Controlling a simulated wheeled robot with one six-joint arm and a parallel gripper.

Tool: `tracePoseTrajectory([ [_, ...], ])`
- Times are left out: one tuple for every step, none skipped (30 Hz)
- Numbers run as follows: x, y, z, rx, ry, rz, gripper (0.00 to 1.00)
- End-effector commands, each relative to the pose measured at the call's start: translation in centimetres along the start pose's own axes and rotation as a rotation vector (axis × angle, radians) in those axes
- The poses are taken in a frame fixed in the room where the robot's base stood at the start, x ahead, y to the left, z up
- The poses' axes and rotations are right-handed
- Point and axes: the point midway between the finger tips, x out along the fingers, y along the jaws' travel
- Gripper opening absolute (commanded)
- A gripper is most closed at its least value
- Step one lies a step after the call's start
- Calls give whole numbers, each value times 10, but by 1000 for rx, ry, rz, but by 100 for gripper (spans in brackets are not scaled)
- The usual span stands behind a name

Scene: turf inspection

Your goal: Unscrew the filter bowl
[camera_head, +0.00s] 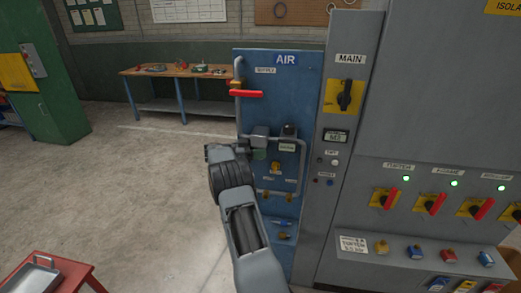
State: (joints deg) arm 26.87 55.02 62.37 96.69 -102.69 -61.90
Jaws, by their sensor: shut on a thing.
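The blue air panel (275,75), marked "AIR", stands in the middle. Two dark grey units are mounted halfway down it. The greenish filter bowl (260,154) hangs under the left unit (260,132) and is mostly hidden by my arm. My gripper (256,156) is at the bowl, with its wrist just to the left. It is shut on the bowl. The fingertips are small and partly hidden, so their exact contact is hard to see. I cannot tell whether the bowl has turned.
A red lever (246,93) sticks out left above the units. A grey cabinet (345,135) with switches adjoins on the right. A red stand with a tray (35,275) is front left. The left floor is clear.

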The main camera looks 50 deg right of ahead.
Motion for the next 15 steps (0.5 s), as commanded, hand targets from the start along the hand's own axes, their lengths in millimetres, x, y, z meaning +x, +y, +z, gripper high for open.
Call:
tracePoseTrajectory([
  [-1,-1,-1,2,0,-5,49],
  [-1,-1,-1,2,0,-5,52],
  [-1,0,-1,2,0,-4,56],
  [-1,0,-1,2,0,-4,59],
  [-1,0,-1,2,0,-4,62],
  [0,0,0,1,0,-3,66],
  [0,0,0,1,0,-2,69],
  [0,0,0,1,0,-2,71],
  [0,0,0,1,0,-2,75],
  [1,0,0,1,0,-1,77],
  [1,0,0,1,0,-1,77],
  [1,0,0,1,0,-1,77],
  [1,0,0,1,0,-1,77],
  [1,0,0,1,0,-1,77],
  [1,0,0,1,0,-1,77],
])
